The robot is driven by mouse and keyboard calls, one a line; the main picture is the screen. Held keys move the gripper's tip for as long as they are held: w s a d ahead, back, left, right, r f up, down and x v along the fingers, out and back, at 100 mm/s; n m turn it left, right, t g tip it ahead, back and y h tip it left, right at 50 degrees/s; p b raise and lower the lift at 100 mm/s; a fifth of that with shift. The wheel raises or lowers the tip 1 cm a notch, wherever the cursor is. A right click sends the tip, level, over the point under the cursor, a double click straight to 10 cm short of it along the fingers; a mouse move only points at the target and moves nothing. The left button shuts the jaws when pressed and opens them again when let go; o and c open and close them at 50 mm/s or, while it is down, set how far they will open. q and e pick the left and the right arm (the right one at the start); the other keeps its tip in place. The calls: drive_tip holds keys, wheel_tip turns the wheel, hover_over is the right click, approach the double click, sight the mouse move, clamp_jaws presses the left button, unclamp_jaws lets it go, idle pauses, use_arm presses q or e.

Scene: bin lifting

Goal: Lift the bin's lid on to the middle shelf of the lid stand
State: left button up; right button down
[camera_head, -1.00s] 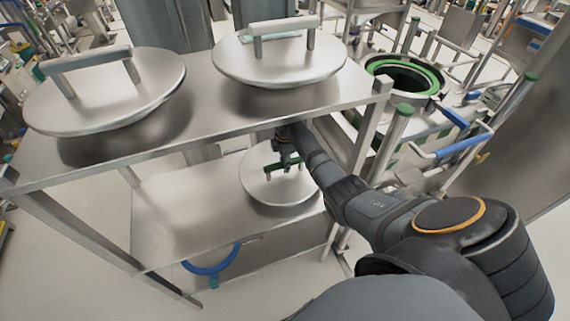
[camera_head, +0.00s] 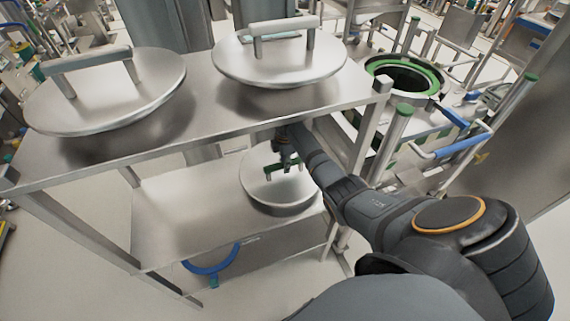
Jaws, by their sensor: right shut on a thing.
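The held lid (camera_head: 262,190) is a round steel disc with a bar handle, under the top board of the lid stand. It is at the right end of the middle shelf (camera_head: 185,215); I cannot tell whether it rests on the shelf or hangs just above it. My right gripper (camera_head: 284,168) reaches in from the right and is shut on the lid's handle, which it partly hides. The open bin (camera_head: 404,76) with a green inner rim stands behind on the right. My left gripper is not in view.
Two more handled lids, one at left (camera_head: 105,95) and one at right (camera_head: 280,62), lie on the stand's top shelf (camera_head: 205,115). A stand post (camera_head: 368,128) is close beside my right arm. A blue ring (camera_head: 210,265) shows below. The middle shelf's left part is bare.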

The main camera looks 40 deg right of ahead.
drive_tip(key=shift+w+r, duration=0.1)
drive_tip(key=shift+w, duration=0.05)
drive_tip(key=c, duration=1.5)
unclamp_jaws()
drive_tip(key=o, duration=0.4)
drive_tip(key=shift+s, duration=0.2)
drive_tip(key=shift+f, duration=0.2)
wheel_tip(320, 180, up, 8)
drive_tip(key=shift+f, duration=0.1)
